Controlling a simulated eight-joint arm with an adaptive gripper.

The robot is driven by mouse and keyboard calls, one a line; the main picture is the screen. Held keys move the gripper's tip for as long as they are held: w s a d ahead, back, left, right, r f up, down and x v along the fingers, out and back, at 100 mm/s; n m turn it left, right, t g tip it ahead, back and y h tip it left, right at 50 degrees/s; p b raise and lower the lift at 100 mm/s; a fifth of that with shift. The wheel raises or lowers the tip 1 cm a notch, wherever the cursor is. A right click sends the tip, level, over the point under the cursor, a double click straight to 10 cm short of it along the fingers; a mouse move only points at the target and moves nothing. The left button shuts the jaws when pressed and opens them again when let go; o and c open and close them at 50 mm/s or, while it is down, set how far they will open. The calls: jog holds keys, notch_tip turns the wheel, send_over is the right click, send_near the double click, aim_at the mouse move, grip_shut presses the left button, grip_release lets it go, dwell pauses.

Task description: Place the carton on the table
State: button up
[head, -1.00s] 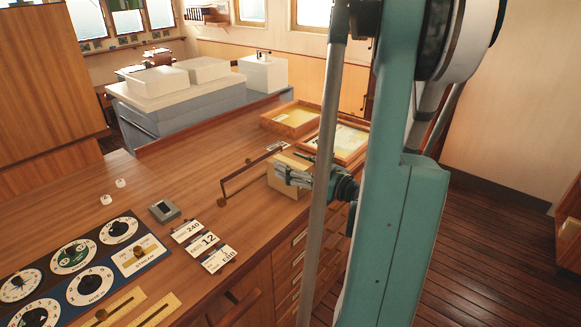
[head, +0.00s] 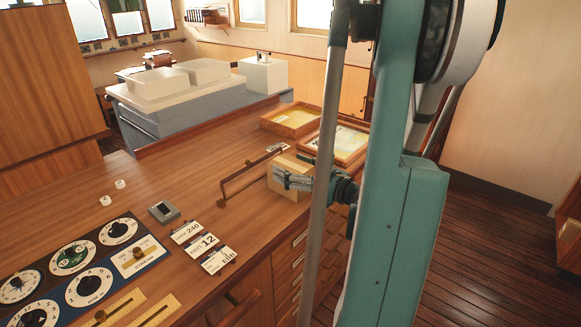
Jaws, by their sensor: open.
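The carton (head: 283,165) is a small tan box. It rests on the wooden table (head: 185,190) near its right edge, beside a raised wooden rail. My gripper (head: 285,180) is at the carton's near side, its fingers open and pointing left across the carton's face. I cannot tell whether the fingers touch it. Part of the carton is hidden behind the gripper, and my arm blocks the view to the right.
Two shallow wooden trays (head: 268,125) lie behind the carton. The wooden rail (head: 250,176) stands just left of it. Number cards (head: 205,245), a small grey device (head: 162,212) and a dial panel (head: 70,258) lie toward the front left. The table's middle left is mostly clear.

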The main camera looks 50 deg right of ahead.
jog(key=shift+r, duration=0.15)
jog(key=shift+s+p, duration=0.9)
jog(key=shift+s, duration=5.1)
